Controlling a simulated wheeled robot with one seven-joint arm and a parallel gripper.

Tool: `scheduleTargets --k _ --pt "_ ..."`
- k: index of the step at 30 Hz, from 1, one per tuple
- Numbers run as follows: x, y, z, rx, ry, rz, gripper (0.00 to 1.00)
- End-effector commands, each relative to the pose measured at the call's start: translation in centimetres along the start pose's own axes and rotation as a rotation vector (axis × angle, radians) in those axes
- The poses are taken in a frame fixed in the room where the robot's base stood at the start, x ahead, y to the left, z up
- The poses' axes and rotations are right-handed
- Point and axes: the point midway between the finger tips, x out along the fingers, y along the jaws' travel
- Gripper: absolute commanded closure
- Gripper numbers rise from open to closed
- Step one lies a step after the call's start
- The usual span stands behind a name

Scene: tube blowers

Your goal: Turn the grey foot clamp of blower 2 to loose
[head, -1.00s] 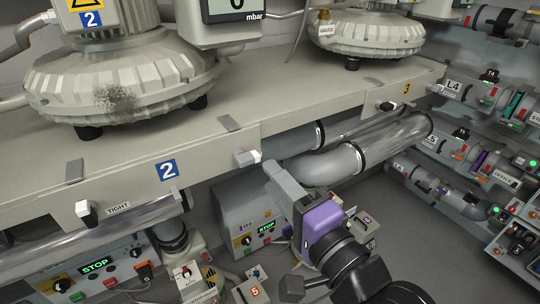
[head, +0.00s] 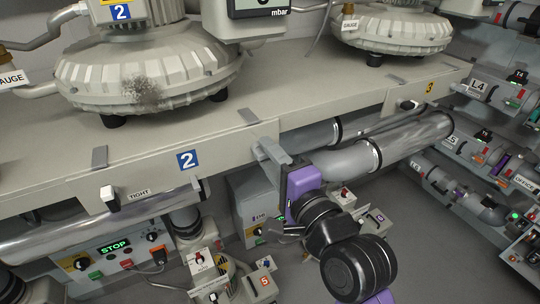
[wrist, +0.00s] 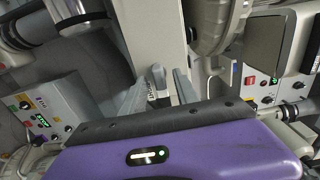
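Blower 2 (head: 150,75) stands on a beige bench with a blue "2" plate (head: 187,160) on its front edge. A pale clamp handle (head: 109,198) sits at the left of that edge, beside a "TIGHT" label (head: 139,194). My gripper (head: 268,149) is at the right end of the same edge, in front of the other pale grey clamp handle, which it largely hides. In the wrist view that handle (wrist: 158,76) shows between my gripper's two grey fingers (wrist: 160,90). The fingers look apart, with a gap beside the handle. Which way this handle is set is unclear.
Metal pipes (head: 345,160) run under the bench just right of my gripper. Control boxes with a green STOP display (head: 114,247) stand below. Blower 3's dark clamp handle (head: 408,105) is farther right. Pipe racks line the right wall.

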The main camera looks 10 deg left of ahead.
Motion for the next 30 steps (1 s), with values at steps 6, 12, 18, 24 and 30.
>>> scheduleTargets --k 6,12,18,24,30 --pt "-0.02 0.01 0.01 0.0 0.0 0.0 0.73" --pt "-0.04 0.02 0.0 0.0 0.0 0.0 1.0" --pt "-0.05 0.03 -0.01 -0.005 0.0 0.001 1.0" --pt "-0.06 0.0 -0.03 -0.05 0.001 0.001 1.0" --pt "-0.06 -0.09 -0.03 -0.169 0.001 0.001 1.0"
